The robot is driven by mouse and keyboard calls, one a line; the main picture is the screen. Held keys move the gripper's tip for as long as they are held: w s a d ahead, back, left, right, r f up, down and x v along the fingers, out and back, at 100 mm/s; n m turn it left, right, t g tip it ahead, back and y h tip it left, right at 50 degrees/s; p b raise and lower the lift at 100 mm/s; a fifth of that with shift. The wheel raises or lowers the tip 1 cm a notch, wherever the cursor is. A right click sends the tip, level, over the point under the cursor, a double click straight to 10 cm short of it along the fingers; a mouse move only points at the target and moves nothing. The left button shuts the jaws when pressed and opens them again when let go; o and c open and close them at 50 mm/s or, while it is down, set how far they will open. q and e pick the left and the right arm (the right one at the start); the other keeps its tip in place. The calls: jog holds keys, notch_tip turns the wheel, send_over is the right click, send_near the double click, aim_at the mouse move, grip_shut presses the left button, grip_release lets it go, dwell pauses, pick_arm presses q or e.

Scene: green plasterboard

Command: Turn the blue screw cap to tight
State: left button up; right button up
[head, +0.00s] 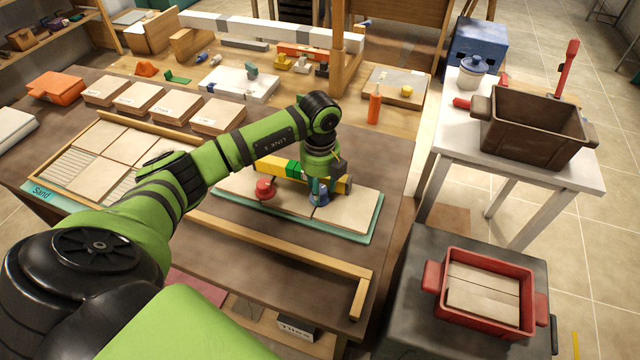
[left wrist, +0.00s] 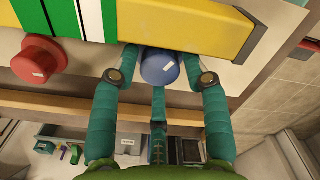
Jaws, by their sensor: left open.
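The blue screw cap (head: 321,198) is on the beige tiled board (head: 349,212), right of a red cap (head: 265,189). My left gripper (head: 319,187) is over the blue cap and hides part of it. In the left wrist view the blue cap (left wrist: 160,69) lies between the spread teal fingers of my left gripper (left wrist: 160,72), with the red cap (left wrist: 39,61) to the left. The gripper is open. I cannot tell whether any finger touches the cap. The cap's thread is hidden. My right gripper is not in view.
A yellow bar (head: 272,166) with green and white bands lies right behind the caps, close to the fingers. A wooden L-shaped strip (head: 290,257) lies in front of the board. An orange bottle (head: 375,104) stands farther back. The brown tabletop (head: 393,190) right of the board is clear.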

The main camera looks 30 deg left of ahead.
pick_arm(q)
jog(key=c, duration=0.7)
jog(key=shift+c, duration=0.8)
jog(key=shift+f+m+b, duration=0.2)
jog(key=shift+m+b, duration=0.7)
jog(key=shift+b, duration=0.1)
jog(key=m, duration=0.1)
jog(key=m+b, duration=0.1)
jog(key=shift+r+m, duration=0.2)
jog(key=shift+m, duration=0.1)
jog(key=shift+r, duration=0.1)
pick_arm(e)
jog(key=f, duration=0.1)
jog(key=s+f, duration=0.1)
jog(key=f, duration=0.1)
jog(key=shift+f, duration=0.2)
pick_arm(q)
jog(key=shift+w, duration=0.1)
jog(key=o, duration=0.8)
jog(key=shift+o, duration=0.3)
